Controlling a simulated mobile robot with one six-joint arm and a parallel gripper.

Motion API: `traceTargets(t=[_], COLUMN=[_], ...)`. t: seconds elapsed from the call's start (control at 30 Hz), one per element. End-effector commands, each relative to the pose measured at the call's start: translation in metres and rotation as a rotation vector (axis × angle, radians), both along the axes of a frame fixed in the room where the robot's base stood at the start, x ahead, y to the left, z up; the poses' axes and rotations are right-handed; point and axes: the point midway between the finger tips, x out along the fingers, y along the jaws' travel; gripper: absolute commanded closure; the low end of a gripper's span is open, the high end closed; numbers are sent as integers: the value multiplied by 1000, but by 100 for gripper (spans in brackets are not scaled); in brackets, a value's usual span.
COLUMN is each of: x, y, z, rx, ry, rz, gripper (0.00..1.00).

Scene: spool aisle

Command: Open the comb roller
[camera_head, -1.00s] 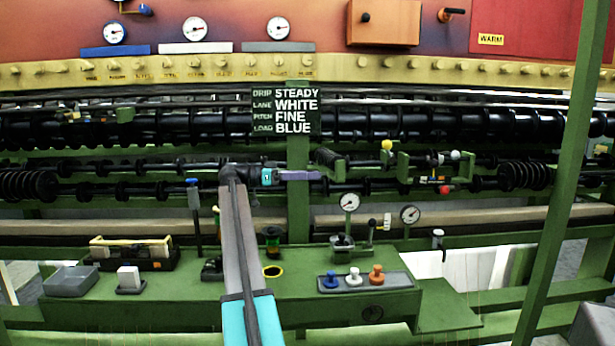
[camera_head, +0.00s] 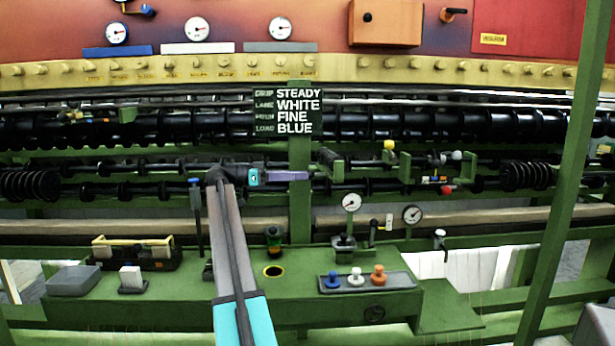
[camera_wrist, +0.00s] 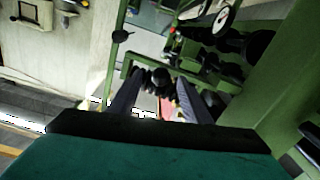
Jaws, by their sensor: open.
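My gripper (camera_head: 300,176) reaches in front of the green post under the sign. Its purple fingers point right, toward the thin black rollers. In the wrist view my gripper (camera_wrist: 160,88) is open, with dark roller parts beyond and between the fingers and no clear grasp. A black roller section (camera_head: 362,163) between green brackets lies to the right of the fingertips. Near it are a yellow knob (camera_head: 389,145), a white knob (camera_head: 456,155) and a red knob (camera_head: 446,189). I cannot tell for certain which part is the comb roller.
A dark sign (camera_head: 287,112) reads STEADY, WHITE, FINE, BLUE. The green bench (camera_head: 220,312) below carries gauges, a lever block and a tray (camera_head: 392,284) with blue, white and orange knobs. A slanted green post (camera_head: 560,190) stands at the right.

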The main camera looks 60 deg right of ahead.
Motion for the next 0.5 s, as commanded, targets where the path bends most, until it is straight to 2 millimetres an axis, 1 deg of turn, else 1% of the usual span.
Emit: traceTargets(t=[0.03, 0.3, 0.4, 0.5], x=[9, 46, 59, 66], y=[4, 29, 38, 43], z=[0, 0, 0, 3], rx=[0, 0, 0, 0], ry=[0, 1, 1, 2], rz=[2, 1, 1, -1], gripper=[56, 56, 56, 56])
